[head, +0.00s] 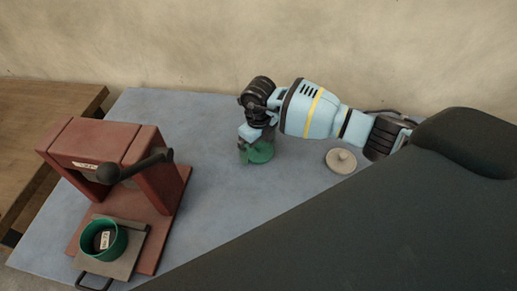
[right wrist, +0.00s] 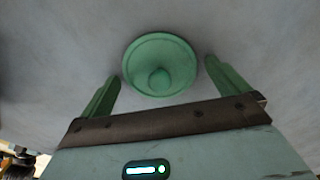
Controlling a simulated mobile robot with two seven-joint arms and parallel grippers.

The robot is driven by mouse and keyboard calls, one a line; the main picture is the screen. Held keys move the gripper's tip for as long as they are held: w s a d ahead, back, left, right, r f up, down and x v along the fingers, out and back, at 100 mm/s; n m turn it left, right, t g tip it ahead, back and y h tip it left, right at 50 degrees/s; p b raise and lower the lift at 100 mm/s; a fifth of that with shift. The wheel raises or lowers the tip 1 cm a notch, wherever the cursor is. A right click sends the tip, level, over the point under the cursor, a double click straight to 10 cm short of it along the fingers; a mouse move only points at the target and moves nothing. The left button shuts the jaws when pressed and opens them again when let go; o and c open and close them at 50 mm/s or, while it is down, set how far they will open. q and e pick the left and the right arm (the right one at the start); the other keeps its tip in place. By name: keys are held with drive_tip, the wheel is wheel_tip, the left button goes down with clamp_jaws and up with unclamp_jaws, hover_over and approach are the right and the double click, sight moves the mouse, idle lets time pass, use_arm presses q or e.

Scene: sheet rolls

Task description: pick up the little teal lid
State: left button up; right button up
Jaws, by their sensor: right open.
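The little teal lid (head: 263,154) lies on the blue-grey table under my right gripper (head: 252,148), which partly covers it in the head view. In the right wrist view the lid (right wrist: 160,54) is a round green disc with a small knob in its middle. My right gripper (right wrist: 160,80) is open there, with one green finger on each side of the lid's near part. Gaps show between the fingers and the lid's rim. Whether the fingertips are level with the lid I cannot tell. My left gripper is not in view.
A beige lid with a knob (head: 341,161) lies to the right, near my right arm. A red press (head: 110,165) with a black lever stands at the left, with a green round container (head: 84,238) on its grey plate. The table (head: 210,190) is clear between.

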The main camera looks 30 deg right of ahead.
sight(259, 144)
drive_tip(key=shift+c, duration=0.4)
drive_tip(key=c, duration=0.8)
drive_tip(key=shift+o, duration=0.2)
drive_tip(key=shift+r, duration=0.2)
drive_tip(key=shift+r, duration=0.65)
wheel_tip(259, 144, up, 2)
drive_tip(key=shift+r, duration=0.15)
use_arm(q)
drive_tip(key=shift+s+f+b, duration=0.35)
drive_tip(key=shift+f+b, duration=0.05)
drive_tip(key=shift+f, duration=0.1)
use_arm(e)
drive_tip(key=s+a, duration=0.2)
drive_tip(key=a, duration=0.3)
drive_tip(key=s+a, duration=0.2)
drive_tip(key=a, duration=0.3)
drive_tip(key=s+a+r, duration=0.1)
drive_tip(key=s+a, duration=0.1)
drive_tip(key=a, duration=0.3)
drive_tip(key=shift+s, duration=0.1)
drive_tip(key=shift+s+d, duration=0.1)
